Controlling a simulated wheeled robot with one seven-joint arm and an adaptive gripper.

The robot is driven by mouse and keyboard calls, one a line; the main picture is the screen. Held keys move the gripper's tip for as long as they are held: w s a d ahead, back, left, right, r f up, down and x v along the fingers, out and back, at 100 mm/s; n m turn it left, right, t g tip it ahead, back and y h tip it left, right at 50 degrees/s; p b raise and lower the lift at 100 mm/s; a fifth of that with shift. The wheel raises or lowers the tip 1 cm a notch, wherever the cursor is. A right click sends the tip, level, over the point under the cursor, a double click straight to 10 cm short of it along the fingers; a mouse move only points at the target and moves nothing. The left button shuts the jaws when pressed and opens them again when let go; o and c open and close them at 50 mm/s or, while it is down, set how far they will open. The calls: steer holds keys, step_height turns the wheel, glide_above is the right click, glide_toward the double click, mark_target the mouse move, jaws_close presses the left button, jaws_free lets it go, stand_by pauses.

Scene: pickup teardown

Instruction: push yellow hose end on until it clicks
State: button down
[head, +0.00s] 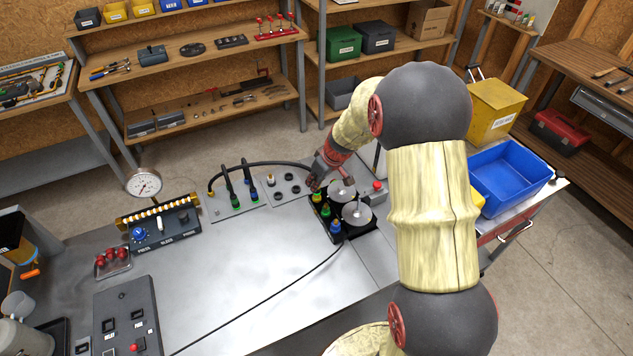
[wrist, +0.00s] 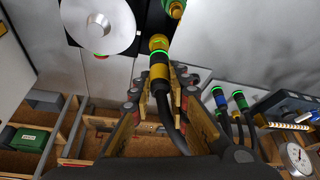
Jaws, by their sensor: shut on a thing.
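My gripper (head: 317,183) is at the far left corner of a black block (head: 362,235) with coloured fittings. In the wrist view my gripper (wrist: 160,83) is shut on the yellow hose end (wrist: 159,72), with a finger on each side. The hose end has a black band and a green ring, and its black hose (wrist: 168,115) bends away below. It lines up with a yellow fitting (wrist: 158,41) and appears to meet it. I cannot tell whether it is fully seated. In the head view the hose end is mostly hidden by my gripper.
A plate (head: 226,210) with hoses stands to the left. A blue bin (head: 507,174) is at the right. The bench's middle is mostly clear.

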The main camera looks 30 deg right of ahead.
steer(key=c, duration=1.6)
jaws_free()
steer(key=shift+c, duration=0.2)
steer(key=shift+r, duration=0.1)
steer(key=v, duration=1.2)
steer(key=s+a+r+m+b, duration=0.1)
steer(key=s+a, duration=0.3)
steer(key=s, duration=0.5)
steer(key=s+a+r+m+t+h+b, duration=0.1)
steer(key=s+a+r+b, duration=0.2)
steer(key=s, duration=0.6)
steer(key=s+a+r+m+b, duration=0.1)
steer(key=s+a+r+b, duration=0.2)
steer(key=s+a, duration=0.4)
steer(key=s, duration=0.3)
